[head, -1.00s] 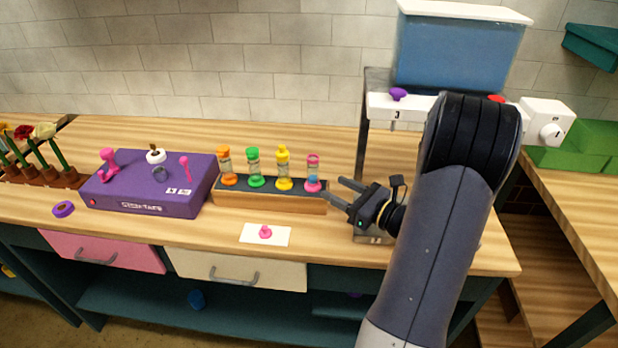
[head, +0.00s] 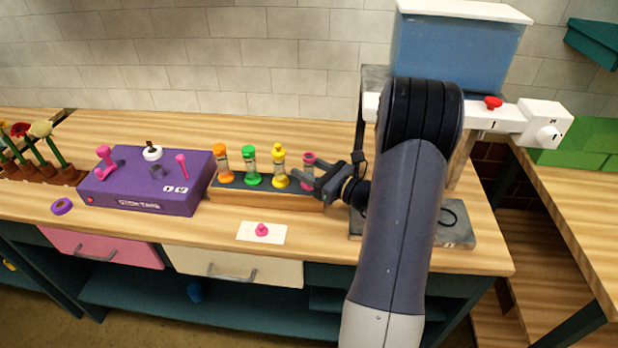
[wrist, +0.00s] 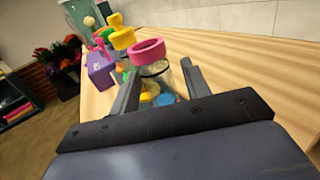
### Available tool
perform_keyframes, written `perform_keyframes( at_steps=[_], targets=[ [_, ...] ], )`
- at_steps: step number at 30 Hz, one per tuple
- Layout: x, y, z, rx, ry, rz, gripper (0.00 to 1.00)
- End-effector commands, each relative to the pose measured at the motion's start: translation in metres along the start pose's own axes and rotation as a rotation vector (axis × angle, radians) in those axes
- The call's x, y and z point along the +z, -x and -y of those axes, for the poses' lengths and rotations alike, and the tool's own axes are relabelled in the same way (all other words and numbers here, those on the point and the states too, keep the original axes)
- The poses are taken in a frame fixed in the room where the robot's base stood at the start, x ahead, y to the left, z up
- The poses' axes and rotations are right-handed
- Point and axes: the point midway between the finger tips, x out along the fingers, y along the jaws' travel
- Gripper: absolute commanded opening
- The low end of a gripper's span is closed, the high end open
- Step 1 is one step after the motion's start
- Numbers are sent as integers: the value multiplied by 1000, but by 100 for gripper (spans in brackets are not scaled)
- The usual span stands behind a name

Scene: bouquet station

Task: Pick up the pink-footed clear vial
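The pink-footed clear vial (head: 308,160) stands at the right end of the wooden rack (head: 262,198); its pink ring top shows, and its lower part is hidden behind my gripper. My gripper (head: 305,180) is at the vial with its fingers spread. In the wrist view, the vial's pink ring (wrist: 148,52) and clear body lie between the two open fingers (wrist: 160,82), nearer the left one. A gap shows on the right side. Whether the left finger touches the vial I cannot tell.
Yellow (head: 280,168), green (head: 251,168) and orange (head: 222,164) vials stand to the left in the same rack. A purple box (head: 150,190) is further left. A white card (head: 250,234) with a pink piece lies in front. A dispenser with a blue tank (head: 455,55) stands at right.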

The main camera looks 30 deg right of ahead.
Motion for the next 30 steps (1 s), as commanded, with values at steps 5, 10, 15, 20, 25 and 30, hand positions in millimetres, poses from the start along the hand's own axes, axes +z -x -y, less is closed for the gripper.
perform_keyframes(
  at_steps=[5,10,15,20,25,30],
  targets=[
    [0,0,0,0,0,0,30],
    [0,0,0,0,0,0,16],
    [0,0,0,0,0,0,2],
    [1,0,0,0,1,2,0],
    [1,0,0,0,1,1,0],
    [4,0,0,0,2,2,0]
  ],
)
